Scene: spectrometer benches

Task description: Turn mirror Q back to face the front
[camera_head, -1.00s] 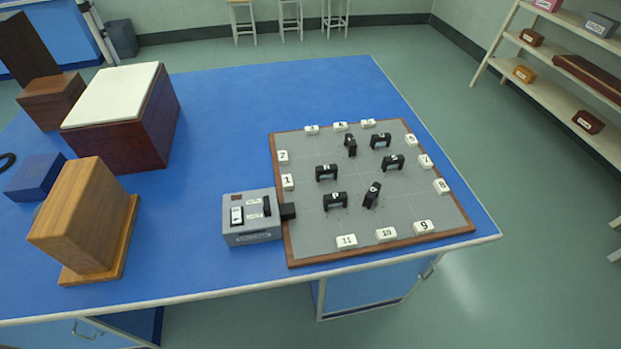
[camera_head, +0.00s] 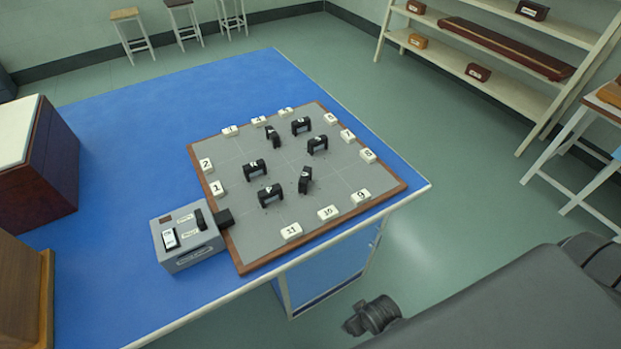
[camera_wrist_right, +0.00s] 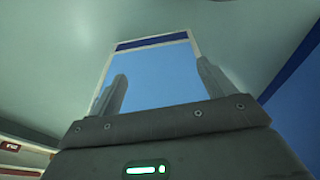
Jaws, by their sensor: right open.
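Several small black mirror blocks stand upright on the grey board (camera_head: 236,165) in the head view. Their letters are too small to read for sure. One block (camera_head: 305,181) near the board's centre right is turned edge-on and may be mirror Q. Another block (camera_head: 272,137) further back is also turned. The other blocks (camera_head: 270,195) show arch-shaped faces toward the front. In the right wrist view my right gripper (camera_wrist_right: 160,88) is open and empty, its two fingers apart in front of a blue cabinet panel. It is away from the mirrors. My left gripper is not in view.
White numbered tiles (camera_head: 292,232) line the board's edges. A grey box with switches (camera_head: 186,238) stands at the board's left front. The blue table (camera_head: 130,105) has free room behind the board. Wooden boxes (camera_head: 52,165) stand at left; shelves (camera_head: 480,50) stand at back right.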

